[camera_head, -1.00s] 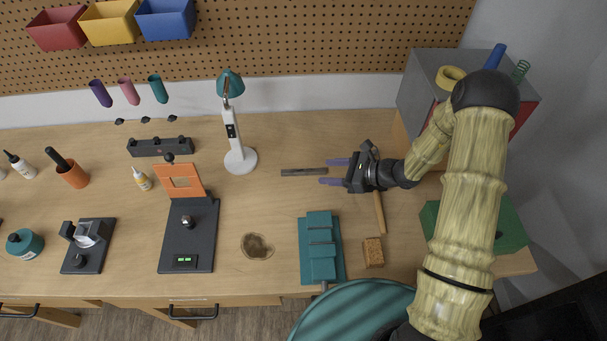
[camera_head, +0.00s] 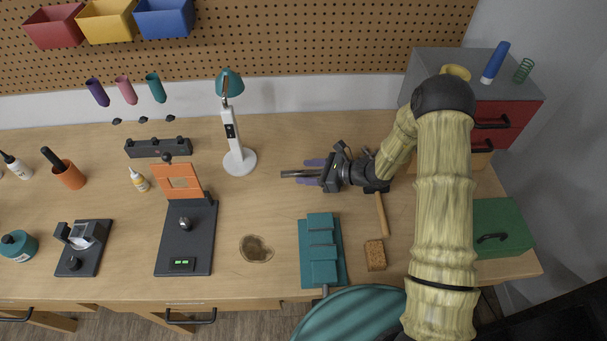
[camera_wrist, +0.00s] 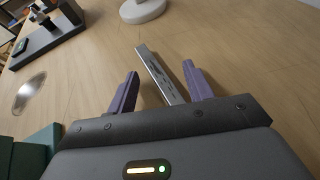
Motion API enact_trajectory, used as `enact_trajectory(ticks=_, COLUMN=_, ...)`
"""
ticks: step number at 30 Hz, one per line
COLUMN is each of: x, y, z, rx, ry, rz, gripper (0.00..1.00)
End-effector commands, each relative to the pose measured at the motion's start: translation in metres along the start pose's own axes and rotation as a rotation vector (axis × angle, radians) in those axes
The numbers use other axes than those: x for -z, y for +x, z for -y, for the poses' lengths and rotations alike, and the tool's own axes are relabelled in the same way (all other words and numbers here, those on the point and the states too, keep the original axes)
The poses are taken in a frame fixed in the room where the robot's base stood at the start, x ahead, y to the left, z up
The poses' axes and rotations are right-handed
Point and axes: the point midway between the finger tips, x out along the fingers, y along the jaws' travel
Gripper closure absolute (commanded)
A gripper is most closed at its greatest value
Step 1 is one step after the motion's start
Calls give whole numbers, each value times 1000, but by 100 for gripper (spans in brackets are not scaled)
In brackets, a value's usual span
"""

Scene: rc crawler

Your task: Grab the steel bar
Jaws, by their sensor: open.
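The steel bar (camera_head: 291,174) is a thin grey strip on the wooden bench, left of my gripper in the head view. My gripper (camera_head: 312,174) is open, with a purple finger on either side of the bar. In the wrist view, the steel bar (camera_wrist: 158,72) runs at a slant between the two purple fingers of my gripper (camera_wrist: 160,88), nearer the right finger. Its near end is hidden behind the gripper body. I cannot tell whether a finger touches it.
A white lamp (camera_head: 237,150) stands left of the bar. A teal vise-like block (camera_head: 320,250) and a sponge-like block (camera_head: 375,255) lie on the near side, with a wooden handle (camera_head: 382,214) close to my gripper. The bench (camera_head: 260,205) around the bar is clear.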

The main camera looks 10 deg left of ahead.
Motion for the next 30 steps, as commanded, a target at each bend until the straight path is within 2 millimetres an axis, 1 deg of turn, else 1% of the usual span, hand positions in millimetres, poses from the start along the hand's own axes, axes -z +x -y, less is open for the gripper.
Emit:
enact_trajectory(ticks=15, x=0, y=1, z=0, rx=0, ry=1, rz=-1, gripper=49)
enact_trajectory(ticks=16, x=0, y=1, z=0, rx=0, ry=1, rz=-1, gripper=51)
enact_trajectory(ticks=20, x=0, y=0, z=0, rx=0, ry=1, rz=-1, gripper=76)
enact_trajectory(ticks=21, x=0, y=0, z=0, rx=0, ry=1, rz=-1, gripper=84)
enact_trajectory(ticks=23, x=0, y=0, z=0, rx=0, ry=1, rz=-1, gripper=96)
enact_trajectory(ticks=24, x=0, y=0, z=0, rx=0, ry=1, rz=-1, gripper=100)
enact_trajectory(ticks=30, x=0, y=0, z=0, rx=0, ry=1, rz=-1, gripper=100)
